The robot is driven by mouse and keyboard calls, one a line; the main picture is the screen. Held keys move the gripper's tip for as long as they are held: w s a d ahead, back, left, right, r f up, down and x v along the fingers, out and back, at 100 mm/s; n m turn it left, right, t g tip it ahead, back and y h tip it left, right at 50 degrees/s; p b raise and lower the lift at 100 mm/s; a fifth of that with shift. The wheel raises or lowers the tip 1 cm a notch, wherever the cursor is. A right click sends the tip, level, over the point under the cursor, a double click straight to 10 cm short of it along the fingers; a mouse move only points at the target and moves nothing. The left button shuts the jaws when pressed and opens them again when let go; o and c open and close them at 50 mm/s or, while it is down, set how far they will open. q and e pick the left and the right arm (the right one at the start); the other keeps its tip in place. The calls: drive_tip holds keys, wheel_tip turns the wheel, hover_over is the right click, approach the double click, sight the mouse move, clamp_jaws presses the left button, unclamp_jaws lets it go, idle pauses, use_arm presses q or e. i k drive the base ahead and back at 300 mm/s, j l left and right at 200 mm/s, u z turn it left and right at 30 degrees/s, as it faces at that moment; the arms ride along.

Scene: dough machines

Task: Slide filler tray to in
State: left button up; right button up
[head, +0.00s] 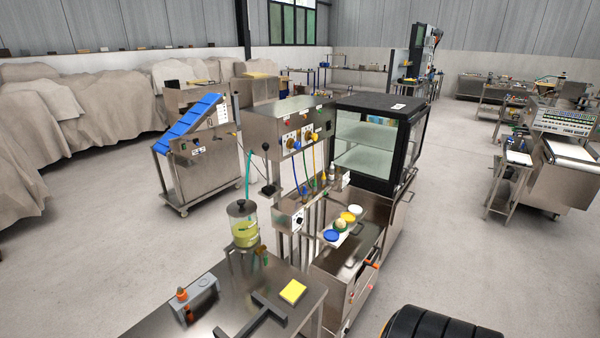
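The filler machine (288,128) is a steel cabinet with knobs and coloured hoses, standing in the middle of the view. A small pale tray (350,229) sticks out at its lower right side and looks like the filler tray. On or beside it are a blue round piece (331,235), a green and cream one (340,225), a yellow one (348,217) and a white one (355,210). How far the tray is pulled out I cannot tell. Neither of my grippers is seen in the head view.
A steel table (235,285) in front holds a yellow sponge (292,291), a grey control box (197,297) and a dark T-shaped bar (262,318). A jar of yellow-green liquid (243,225) stands behind. A black glass cabinet (378,145) is behind right.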

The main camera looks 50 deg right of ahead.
sight(332, 235)
drive_tip(key=z, duration=2.15)
drive_tip(key=i+l+u, duration=0.15)
drive_tip(key=u, duration=0.3)
drive_tip(key=i+l+u, duration=0.25)
drive_tip(key=u, duration=0.2)
drive_tip(key=i+l+u, duration=0.2)
drive_tip(key=u, duration=0.25)
drive_tip(key=l, duration=0.1)
